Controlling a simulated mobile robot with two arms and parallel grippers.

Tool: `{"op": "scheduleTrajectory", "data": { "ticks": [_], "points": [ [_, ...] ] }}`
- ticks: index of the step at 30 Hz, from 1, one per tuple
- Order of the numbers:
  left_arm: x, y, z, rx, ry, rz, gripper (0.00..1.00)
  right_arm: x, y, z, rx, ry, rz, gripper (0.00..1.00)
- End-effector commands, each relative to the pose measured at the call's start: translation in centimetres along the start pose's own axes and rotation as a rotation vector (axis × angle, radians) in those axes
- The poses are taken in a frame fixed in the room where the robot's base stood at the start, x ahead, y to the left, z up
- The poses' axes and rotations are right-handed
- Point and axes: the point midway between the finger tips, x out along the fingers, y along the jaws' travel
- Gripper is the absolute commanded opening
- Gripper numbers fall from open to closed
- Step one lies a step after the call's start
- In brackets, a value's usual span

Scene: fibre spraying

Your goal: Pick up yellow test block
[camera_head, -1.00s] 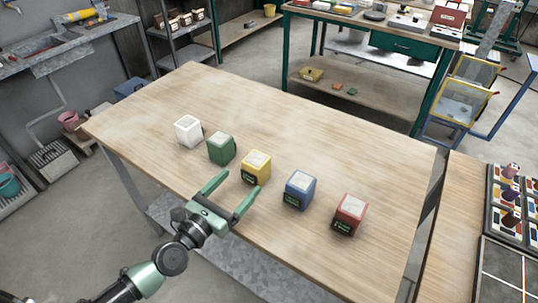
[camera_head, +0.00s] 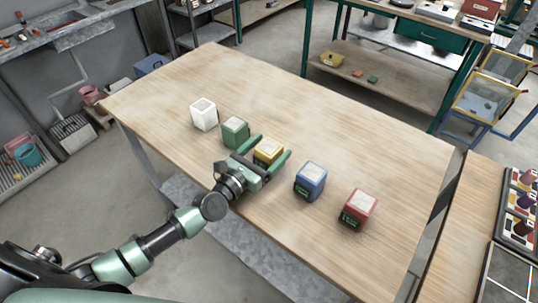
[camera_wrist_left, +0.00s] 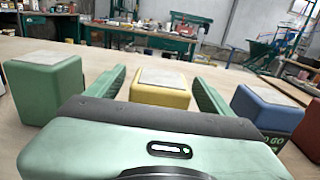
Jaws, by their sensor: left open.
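The yellow test block (camera_head: 268,151) stands on the wooden table (camera_head: 300,100), in the middle of a row of blocks. My left gripper (camera_head: 270,148) is open, with one finger on each side of the yellow block. In the left wrist view the yellow block (camera_wrist_left: 161,88) sits between the two green fingers, with visible gaps on both sides. Its lower front is hidden by the gripper's palm. My right gripper is in neither view.
A green block (camera_head: 235,131) stands close to the left finger, with a white block (camera_head: 204,115) beyond it. A blue block (camera_head: 310,181) and a red block (camera_head: 357,209) stand to the right. The table behind the row is clear.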

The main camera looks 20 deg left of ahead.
Motion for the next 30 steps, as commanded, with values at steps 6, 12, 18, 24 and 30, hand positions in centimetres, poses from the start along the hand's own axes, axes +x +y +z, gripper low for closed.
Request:
{"op": "scheduleTrajectory", "data": {
  "ticks": [6, 12, 18, 24, 30],
  "points": [
    [0.0, 0.0, 0.0, 0.000, 0.000, 0.000, 0.51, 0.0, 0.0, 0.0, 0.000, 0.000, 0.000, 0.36],
    [-0.1, 0.0, 0.0, 0.000, 0.000, 0.000, 0.00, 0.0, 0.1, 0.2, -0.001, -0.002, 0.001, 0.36],
    [0.0, 0.1, 0.2, 0.001, -0.005, 0.001, 0.00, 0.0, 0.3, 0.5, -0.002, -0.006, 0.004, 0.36],
    [0.0, 0.0, 0.9, -0.001, -0.005, 0.001, 0.00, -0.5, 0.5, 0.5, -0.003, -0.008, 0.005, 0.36],
    [0.0, 0.0, 3.8, -0.003, -0.007, 0.002, 0.00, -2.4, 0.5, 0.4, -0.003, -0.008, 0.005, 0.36]
  ]
}}
